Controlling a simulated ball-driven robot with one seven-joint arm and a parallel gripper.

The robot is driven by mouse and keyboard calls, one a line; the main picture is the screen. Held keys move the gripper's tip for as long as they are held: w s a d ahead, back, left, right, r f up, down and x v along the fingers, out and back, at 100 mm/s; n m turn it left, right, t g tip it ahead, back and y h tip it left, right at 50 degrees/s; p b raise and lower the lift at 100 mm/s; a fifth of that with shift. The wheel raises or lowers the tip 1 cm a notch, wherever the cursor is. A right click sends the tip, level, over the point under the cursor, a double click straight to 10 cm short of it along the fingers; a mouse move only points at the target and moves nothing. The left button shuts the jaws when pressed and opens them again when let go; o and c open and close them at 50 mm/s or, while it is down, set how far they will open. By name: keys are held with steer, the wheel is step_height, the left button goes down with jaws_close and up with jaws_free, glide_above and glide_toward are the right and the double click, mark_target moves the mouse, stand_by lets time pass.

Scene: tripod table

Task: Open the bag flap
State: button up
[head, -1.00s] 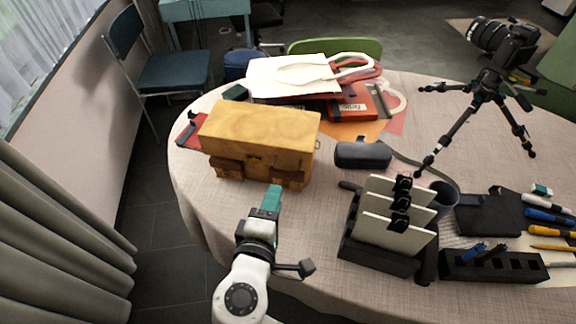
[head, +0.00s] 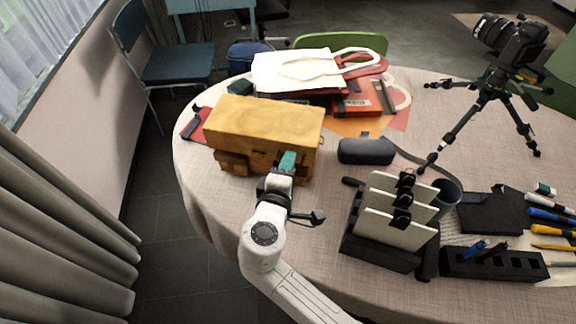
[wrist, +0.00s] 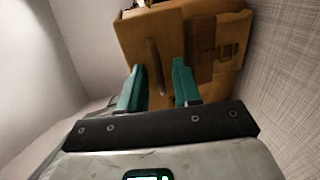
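A mustard-yellow bag (head: 262,124) stands upright on the left part of the round table, its flap closed over the top and upper front. Brown pockets or straps show low on its front. In the wrist view the bag (wrist: 205,20) fills the upper middle, with a buckle and strap at the right and a curved tab between the fingers. My gripper (head: 287,160) is at the bag's front, right of its middle. In the wrist view my gripper (wrist: 160,88) has its two teal fingers apart with nothing held. I cannot tell whether a fingertip touches the bag.
A black case (head: 367,151) lies right of the bag. A black holder with clipped white cards (head: 395,215) stands at the front right. A tripod with a camera (head: 490,95) stands at the far right. White and red bags (head: 298,72) lie behind.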

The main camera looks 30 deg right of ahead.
jaws_close()
stand_by(1.2)
